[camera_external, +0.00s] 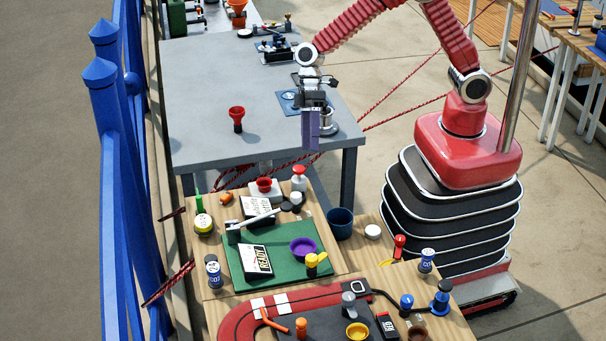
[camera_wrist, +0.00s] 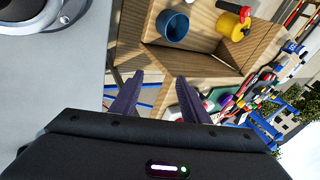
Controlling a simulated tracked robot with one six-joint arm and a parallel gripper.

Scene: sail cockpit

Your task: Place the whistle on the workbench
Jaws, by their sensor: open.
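My gripper (camera_external: 311,140) hangs fingers-down near the front right of the grey-topped table (camera_external: 205,85), which I take for the workbench. In the wrist view its two dark purple fingers (camera_wrist: 160,95) stand apart with nothing between them. I cannot surely pick out the whistle. A small orange piece (camera_external: 226,198) lies at the back left of the wooden bench, too small to identify. A yellow piece (camera_external: 316,262) at the green mat's right edge is also unclear. My gripper is apart from both.
A red-and-black funnel-shaped thing (camera_external: 237,116) and a silver cylinder (camera_external: 327,122) stand on the grey table. The cup also shows in the wrist view (camera_wrist: 172,26). The grey table's left is clear.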

